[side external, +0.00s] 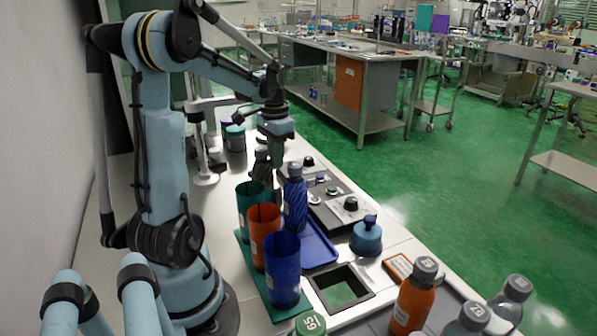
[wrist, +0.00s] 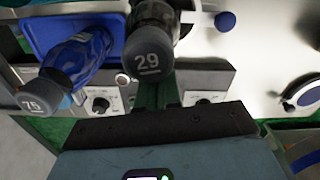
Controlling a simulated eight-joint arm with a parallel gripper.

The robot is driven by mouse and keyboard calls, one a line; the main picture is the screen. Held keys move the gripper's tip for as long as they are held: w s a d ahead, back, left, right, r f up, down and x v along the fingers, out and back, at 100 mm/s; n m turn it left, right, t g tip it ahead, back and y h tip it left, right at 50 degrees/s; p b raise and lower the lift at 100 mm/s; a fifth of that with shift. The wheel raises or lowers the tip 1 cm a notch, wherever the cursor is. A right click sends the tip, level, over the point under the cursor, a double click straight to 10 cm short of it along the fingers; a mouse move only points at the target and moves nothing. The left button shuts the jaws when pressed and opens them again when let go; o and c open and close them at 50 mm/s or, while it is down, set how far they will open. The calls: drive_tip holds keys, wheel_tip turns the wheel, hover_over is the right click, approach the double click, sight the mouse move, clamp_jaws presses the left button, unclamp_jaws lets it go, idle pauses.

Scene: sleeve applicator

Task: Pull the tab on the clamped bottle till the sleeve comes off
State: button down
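A bottle with a dark cap marked 29 (wrist: 149,56) stands at a black clamp (wrist: 184,18) in the wrist view. In the side view a dark-capped bottle (side external: 262,160) shows just left of my gripper, partly hidden. No tab can be made out. My gripper (side external: 277,168) points down right beside that bottle. In the wrist view its dark green fingers (wrist: 155,94) lie just below the 29 cap, largely hidden. I cannot tell whether they are open or hold anything. A second bottle in a blue patterned sleeve (side external: 294,203), cap marked 75 (wrist: 42,95), stands nearby.
Green, orange (side external: 265,240) and blue cups (side external: 283,270) stand in a row in front. A blue tray (side external: 319,248), a panel with knobs (side external: 338,210), a blue round container (side external: 366,238) and an orange bottle (side external: 412,300) are around. Another wide dark container (side external: 235,138) stands behind.

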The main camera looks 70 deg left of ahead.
drive_tip(key=shift+w+a, duration=0.25)
drive_tip(key=shift+w, duration=0.9)
drive_tip(key=shift+w+a, duration=0.2)
drive_tip(key=shift+w, duration=0.9)
drive_tip(key=shift+r, duration=0.1)
idle(0.3)
wheel_tip(320, 180, up, 7)
drive_tip(key=shift+w, duration=0.45)
idle(0.7)
drive_tip(key=shift+w+a, duration=0.1)
idle(0.4)
drive_tip(key=shift+w, duration=2.6)
drive_tip(key=d, duration=2.9)
drive_tip(key=shift+d, duration=0.4)
